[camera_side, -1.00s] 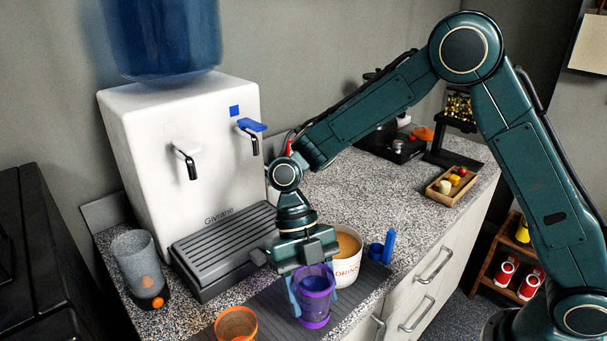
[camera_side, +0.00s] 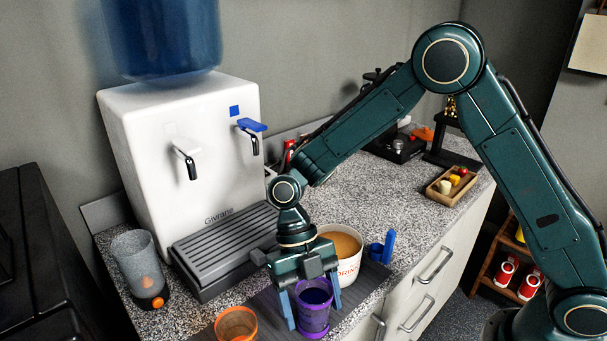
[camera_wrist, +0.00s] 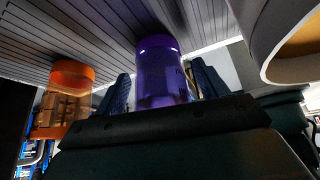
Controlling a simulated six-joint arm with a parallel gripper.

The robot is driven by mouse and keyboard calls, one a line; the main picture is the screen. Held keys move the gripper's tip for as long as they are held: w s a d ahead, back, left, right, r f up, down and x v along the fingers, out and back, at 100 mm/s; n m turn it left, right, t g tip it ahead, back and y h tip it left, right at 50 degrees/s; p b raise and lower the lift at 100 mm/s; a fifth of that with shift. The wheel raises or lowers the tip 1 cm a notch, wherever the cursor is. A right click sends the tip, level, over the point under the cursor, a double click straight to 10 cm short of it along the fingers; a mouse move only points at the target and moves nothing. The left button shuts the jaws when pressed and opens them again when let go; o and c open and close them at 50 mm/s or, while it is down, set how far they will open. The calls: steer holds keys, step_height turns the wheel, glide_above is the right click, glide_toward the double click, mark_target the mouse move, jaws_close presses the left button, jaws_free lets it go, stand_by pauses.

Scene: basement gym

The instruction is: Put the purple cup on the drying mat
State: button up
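The purple cup (camera_side: 315,312) stands upright on the dark ribbed drying mat (camera_side: 266,303) in the side view. In the wrist view the purple cup (camera_wrist: 162,72) rests against the slatted mat (camera_wrist: 95,38). My gripper (camera_side: 312,307) is low over the mat, with one blue finger on each side of the cup. In the wrist view gaps show between the cup and both fingers, so my gripper (camera_wrist: 162,88) looks open around it.
An orange cup (camera_side: 236,325) stands to the left and a white bucket with red lettering (camera_side: 349,267) close behind right. A blue item (camera_side: 382,251) is further right. The water dispenser (camera_side: 185,135) and a grey tumbler (camera_side: 137,262) stand at left.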

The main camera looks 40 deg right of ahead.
steer(key=shift+r, duration=0.1)
steer(key=v, duration=1.2)
stand_by(0.4)
steer(key=shift+r, duration=0.1)
stand_by(0.6)
steer(key=s+d+r+m+t+y, duration=0.1)
steer(key=s+d+r+m+t, duration=0.25)
steer(key=r+m, duration=0.35)
steer(key=s+d+r+m+t, duration=0.2)
steer(key=s+d+r+m, duration=0.15)
steer(key=m, duration=0.55)
steer(key=s+d+m+t+h, duration=0.3)
steer(key=s+d+m, duration=0.7)
steer(key=m, duration=0.7)
steer(key=s+t, duration=0.2)
steer(key=s, duration=0.1)
steer(key=shift+d+f+t, duration=0.15)
steer(key=shift+d+t, duration=0.2)
steer(key=shift+d, duration=0.05)
